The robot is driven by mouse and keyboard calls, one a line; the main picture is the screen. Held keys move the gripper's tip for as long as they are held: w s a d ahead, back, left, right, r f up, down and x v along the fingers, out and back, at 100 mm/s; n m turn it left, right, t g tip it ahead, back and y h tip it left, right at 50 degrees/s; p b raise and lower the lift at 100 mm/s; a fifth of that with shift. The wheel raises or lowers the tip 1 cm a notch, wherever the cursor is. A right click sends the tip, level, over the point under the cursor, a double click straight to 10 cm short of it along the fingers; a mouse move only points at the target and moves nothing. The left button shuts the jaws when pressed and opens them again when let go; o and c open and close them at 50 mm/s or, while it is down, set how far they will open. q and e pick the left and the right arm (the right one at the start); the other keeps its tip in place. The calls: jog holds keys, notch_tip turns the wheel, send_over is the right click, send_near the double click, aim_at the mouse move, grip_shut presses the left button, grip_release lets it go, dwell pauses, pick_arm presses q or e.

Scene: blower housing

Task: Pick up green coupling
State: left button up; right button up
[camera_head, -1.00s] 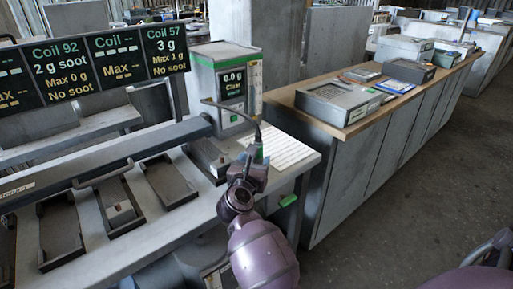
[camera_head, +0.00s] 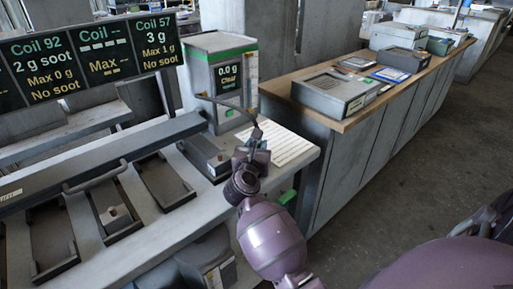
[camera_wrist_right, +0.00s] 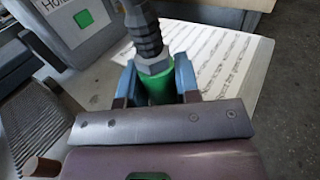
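The green coupling (camera_wrist_right: 158,86) shows in the right wrist view on the end of a dark ribbed hose (camera_wrist_right: 146,35) with a grey hex collar. My right gripper (camera_wrist_right: 157,84) has its blue fingers on either side of the coupling, close against it, and appears shut on it. In the head view my right gripper (camera_head: 250,155) is at the lower end of the hose (camera_head: 226,104), over the right end of the grey bench, and hides most of the coupling. My left gripper is not in view.
A grey meter box (camera_head: 222,80) with a green stripe stands behind the gripper, reading 0.0 g. A printed sheet (camera_head: 287,147) lies on the bench beside the gripper. Dark trays (camera_head: 163,182) are to the left. A wooden-topped counter (camera_head: 345,122) stands at right.

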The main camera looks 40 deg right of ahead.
jog(key=c, duration=0.4)
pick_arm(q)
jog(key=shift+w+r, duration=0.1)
pick_arm(e)
jog(key=shift+r, duration=0.15)
jog(key=shift+r, duration=0.35)
notch_tip(320, 180, up, 7)
jog(key=shift+r+p, duration=0.1)
jog(key=shift+p, duration=1.1)
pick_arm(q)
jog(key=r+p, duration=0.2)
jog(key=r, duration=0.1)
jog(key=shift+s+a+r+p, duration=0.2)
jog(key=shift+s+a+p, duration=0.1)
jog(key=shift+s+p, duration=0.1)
pick_arm(e)
notch_tip(320, 180, up, 12)
jog(key=shift+f, duration=0.1)
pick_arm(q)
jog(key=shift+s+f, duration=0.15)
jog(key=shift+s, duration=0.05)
